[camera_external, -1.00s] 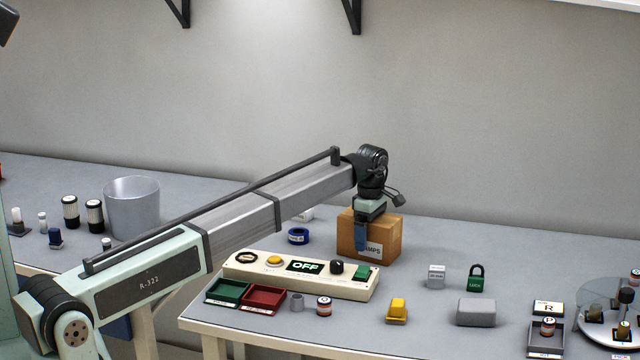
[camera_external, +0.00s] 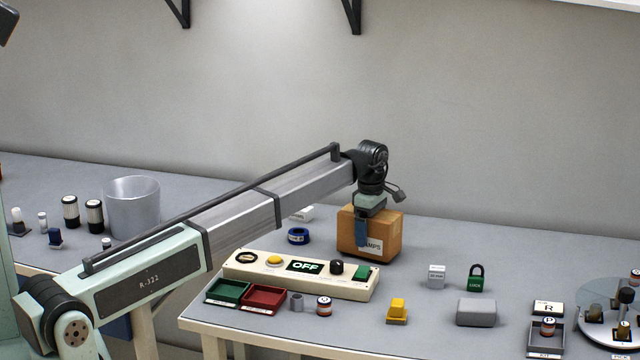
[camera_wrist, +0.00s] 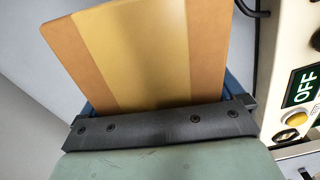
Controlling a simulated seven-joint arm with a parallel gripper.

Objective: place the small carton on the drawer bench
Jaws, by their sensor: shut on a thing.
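The small carton (camera_external: 385,236) is a brown cardboard box with a white label on its front, at the back of the right bench (camera_external: 440,245). My gripper (camera_external: 366,222) is above it, shut on it, with a blue finger down its front face. In the wrist view the carton (camera_wrist: 150,50) fills the space between the fingers, a paler tape band along its top. Its underside is hidden, and it seems barely clear of the bench. I cannot tell from these views which bench has drawers; another bench (camera_external: 60,180) stands at left.
A control panel (camera_external: 300,276) reading OFF lies in front of the carton, with a blue tape roll (camera_external: 298,236) to its left. A grey padlock-side block (camera_external: 436,276) and green padlock (camera_external: 476,279) stand to the right. The left bench holds a grey bin (camera_external: 132,208) and several small items.

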